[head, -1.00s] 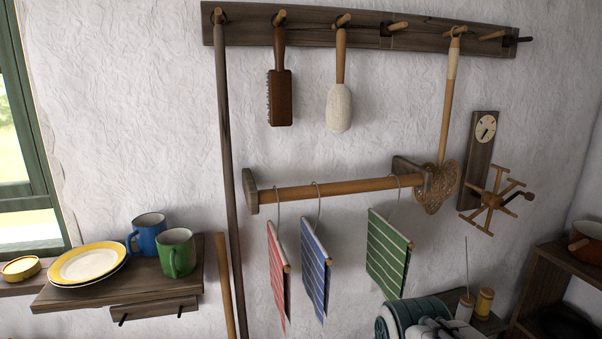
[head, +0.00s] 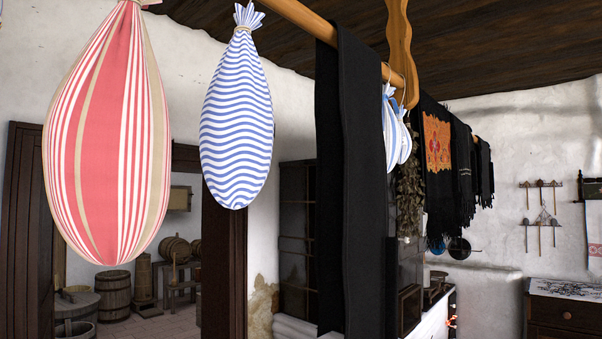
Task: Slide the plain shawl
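A plain black shawl (head: 345,190) hangs folded over a light wooden pole (head: 296,14) near the middle of the head view. Its two sides drop straight down, close together, past the lower part of the picture. Farther along to the right hang other dark shawls, one with an orange and red embroidered patch (head: 438,143) and others with fringes (head: 464,165). My gripper is not in view.
A red striped bag (head: 108,140) and a blue wavy-striped bag (head: 237,120) hang left of the plain shawl. Small striped bags (head: 396,130) and a curved wooden hanger (head: 400,50) are just right of it. Barrels (head: 113,296) stand at the back left.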

